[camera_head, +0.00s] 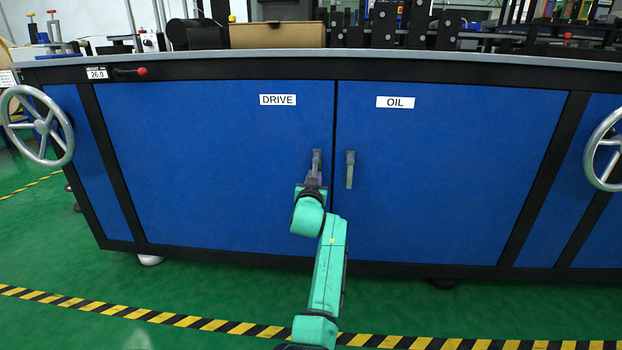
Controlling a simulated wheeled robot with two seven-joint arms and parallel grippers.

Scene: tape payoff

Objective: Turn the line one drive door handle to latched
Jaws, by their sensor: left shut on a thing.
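The blue drive door (210,165) carries a white DRIVE label (277,100) and looks closed. Its grey handle (316,158) is near the door's right edge and stands about upright. My left gripper (314,178) is at the lower part of this handle and is shut on it. The gripper and wrist hide the handle's lower end, and the fingers are small in the picture. My green left arm reaches up to it from the bottom. My right gripper does not show.
The oil door (450,180) with its own upright handle (350,169) is close on the right. Handwheels stand at the left (38,126) and right (606,150). A cardboard box (277,35) sits on the machine top. Striped tape (200,322) crosses the open green floor.

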